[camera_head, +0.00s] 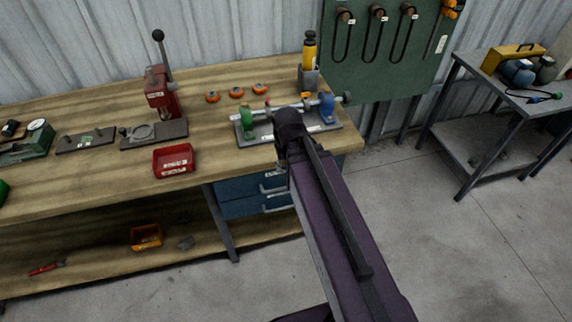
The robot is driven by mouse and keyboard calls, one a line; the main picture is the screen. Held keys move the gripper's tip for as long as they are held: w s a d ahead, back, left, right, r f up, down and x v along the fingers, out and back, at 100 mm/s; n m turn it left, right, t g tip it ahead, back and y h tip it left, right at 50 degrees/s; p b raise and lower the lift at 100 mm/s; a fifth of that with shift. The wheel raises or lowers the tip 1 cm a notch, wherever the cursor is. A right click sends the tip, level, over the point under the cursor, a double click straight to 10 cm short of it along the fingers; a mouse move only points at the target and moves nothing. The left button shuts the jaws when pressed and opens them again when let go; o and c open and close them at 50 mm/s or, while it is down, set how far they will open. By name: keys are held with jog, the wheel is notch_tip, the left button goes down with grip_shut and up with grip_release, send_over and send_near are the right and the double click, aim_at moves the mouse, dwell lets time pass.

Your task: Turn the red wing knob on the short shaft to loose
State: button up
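A fixture with a grey base plate (247,139) stands near the right end of the wooden bench. It has a green upright (247,118), a blue upright (326,108) and a pale shaft (303,104) between them. A small reddish spot (267,103) shows by the shaft. It is too small to tell whether it is the red wing knob or how it is turned. My gripper (282,166) is at the front of the fixture, and my dark arm and wrist hide part of it. I cannot see whether the fingers touch anything.
On the bench (215,134) stand a red lever press (159,95), a red bin (174,160), several orange knobs (237,92) and a yellow bottle (309,52). Blue drawers (240,189) lie below. A green tool board (383,60) is behind. The floor (460,240) at right is clear.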

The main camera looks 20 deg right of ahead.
notch_tip(320, 180, down, 9)
jog(key=s+b, duration=0.1)
jog(key=b, duration=0.7)
jog(key=shift+s, duration=0.4)
jog(key=shift+f, duration=0.1)
notch_tip(320, 180, up, 31)
jog(key=m+p, duration=0.5)
jog(key=p, duration=2.6)
send_over(267, 99)
jog(key=shift+w, duration=0.1)
jog(key=shift+f+b, duration=0.3)
jog(key=shift+b, duration=0.25)
notch_tip(267, 99, down, 13)
jog(key=b, duration=1.3)
jog(key=shift+f, duration=0.15)
